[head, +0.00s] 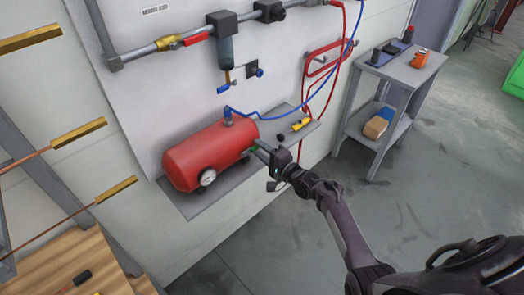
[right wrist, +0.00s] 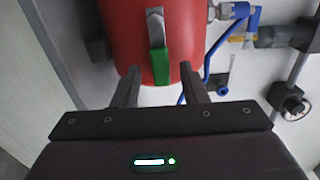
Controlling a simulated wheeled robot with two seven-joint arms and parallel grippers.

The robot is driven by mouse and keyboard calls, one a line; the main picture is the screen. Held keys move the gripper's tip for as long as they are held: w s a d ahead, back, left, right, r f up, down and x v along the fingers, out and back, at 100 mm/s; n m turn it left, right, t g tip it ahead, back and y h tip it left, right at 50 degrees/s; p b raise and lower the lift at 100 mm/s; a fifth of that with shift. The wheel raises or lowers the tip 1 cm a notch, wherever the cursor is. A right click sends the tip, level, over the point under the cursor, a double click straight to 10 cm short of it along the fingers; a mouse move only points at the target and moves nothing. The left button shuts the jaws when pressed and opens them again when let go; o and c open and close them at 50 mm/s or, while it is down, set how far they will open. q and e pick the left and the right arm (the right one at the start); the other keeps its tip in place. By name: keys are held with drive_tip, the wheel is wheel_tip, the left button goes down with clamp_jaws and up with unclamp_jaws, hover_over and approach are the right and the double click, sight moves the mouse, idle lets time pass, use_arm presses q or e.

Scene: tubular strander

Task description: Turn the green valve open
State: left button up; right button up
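The green valve (right wrist: 161,66) is a small green lever on a grey metal stem at the end of the red air tank (right wrist: 120,25). In the right wrist view it lies between the two spread fingertips of my right gripper (right wrist: 158,76), with a gap on each side. In the head view the red tank (head: 205,155) lies on a grey shelf, and my right gripper (head: 265,152) is at its right end. It hides most of the green valve there. My left gripper is not in view.
A pipe with a red-handled valve (head: 195,38) runs along the wall above. A blue hose (head: 285,113) and a red hose hang near the tank. The grey shelf (head: 215,190) holds a yellow tool (head: 300,125). A grey side table (head: 400,75) stands to the right.

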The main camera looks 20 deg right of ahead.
drive_tip(key=v, duration=0.7)
drive_tip(key=shift+s+d+b, duration=0.15)
drive_tip(key=shift+s+b, duration=0.2)
drive_tip(key=shift+b, duration=0.1)
drive_tip(key=s+a+f+n+g+h+b, duration=0.1)
drive_tip(key=s+a+f+n+g, duration=0.3)
drive_tip(key=f, duration=0.7)
drive_tip(key=s+f+n+g+h, duration=0.1)
drive_tip(key=s+f, duration=0.6)
drive_tip(key=f, duration=0.3)
drive_tip(key=s+a+f+n+g+h+b, duration=0.1)
drive_tip(key=s+a+f+n+g, duration=0.3)
drive_tip(key=f, duration=0.7)
drive_tip(key=s+f+n+g+h, duration=0.1)
drive_tip(key=s+f, duration=0.4)
drive_tip(key=s, duration=0.6)
drive_tip(key=s+d+f+n+g+h+b, duration=0.1)
drive_tip(key=s+f+n+g, duration=0.2)
drive_tip(key=s+f, duration=0.3)
drive_tip(key=s+f+n+g+h, duration=0.1)
drive_tip(key=s+f+n+g, duration=0.2)
drive_tip(key=s, duration=1.2)
wheel_tip(320, 180, down, 2)
drive_tip(key=shift+s+d+f+n+b, duration=0.15)
drive_tip(key=shift+s+d+n+b, duration=0.15)
drive_tip(key=shift+d, duration=0.05)
